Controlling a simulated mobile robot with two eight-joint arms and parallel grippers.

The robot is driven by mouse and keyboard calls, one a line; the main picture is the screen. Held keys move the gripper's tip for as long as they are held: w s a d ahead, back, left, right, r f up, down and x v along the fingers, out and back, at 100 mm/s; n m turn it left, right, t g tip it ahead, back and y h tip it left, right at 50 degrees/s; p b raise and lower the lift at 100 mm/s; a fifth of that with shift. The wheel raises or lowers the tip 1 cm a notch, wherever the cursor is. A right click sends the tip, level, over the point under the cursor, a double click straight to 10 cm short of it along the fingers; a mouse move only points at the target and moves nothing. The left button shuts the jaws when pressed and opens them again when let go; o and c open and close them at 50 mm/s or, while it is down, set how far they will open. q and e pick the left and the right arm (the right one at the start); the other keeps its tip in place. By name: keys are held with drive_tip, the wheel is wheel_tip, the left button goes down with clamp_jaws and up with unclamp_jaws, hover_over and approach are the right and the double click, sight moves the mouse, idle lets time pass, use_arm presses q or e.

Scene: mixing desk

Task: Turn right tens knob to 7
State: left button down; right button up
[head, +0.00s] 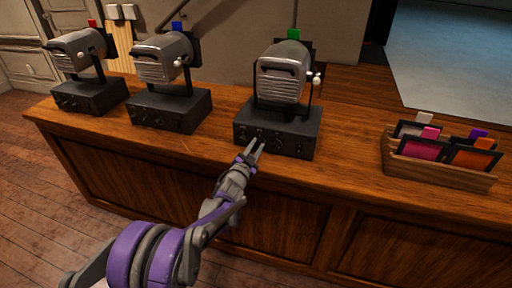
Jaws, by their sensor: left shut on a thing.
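The right machine (304,128) is a dark box with several small knobs on its front panel, a silver ribbed drum (284,75) above it and a green tab (293,34) on top. My left gripper (256,143) reaches up from below to the left half of this panel. It is shut on a small knob there, which its fingers mostly hide. A larger dark knob (278,144) sits just right of the fingers. The digits and labels are too small to read. My right gripper is out of view.
Two similar machines stand to the left, one with a blue tab (177,27) and one with a red tab (92,23). A wooden rack (436,171) of coloured cards stands on the right of the wooden desk (350,150). The desktop between machine and rack is clear.

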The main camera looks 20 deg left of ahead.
use_arm(q)
drive_tip(key=m, duration=0.5)
drive_tip(key=shift+m, duration=0.3)
drive_tip(key=m+p, duration=0.1)
drive_tip(key=m, duration=0.3)
drive_tip(key=shift+m+g, duration=0.3)
drive_tip(key=c, duration=0.7)
unclamp_jaws()
drive_tip(key=shift+s, duration=0.1)
drive_tip(key=s, duration=0.7)
drive_tip(key=s+a, duration=0.1)
drive_tip(key=s, duration=0.2)
drive_tip(key=shift+s+r+p, duration=0.3)
drive_tip(key=shift+s, duration=0.05)
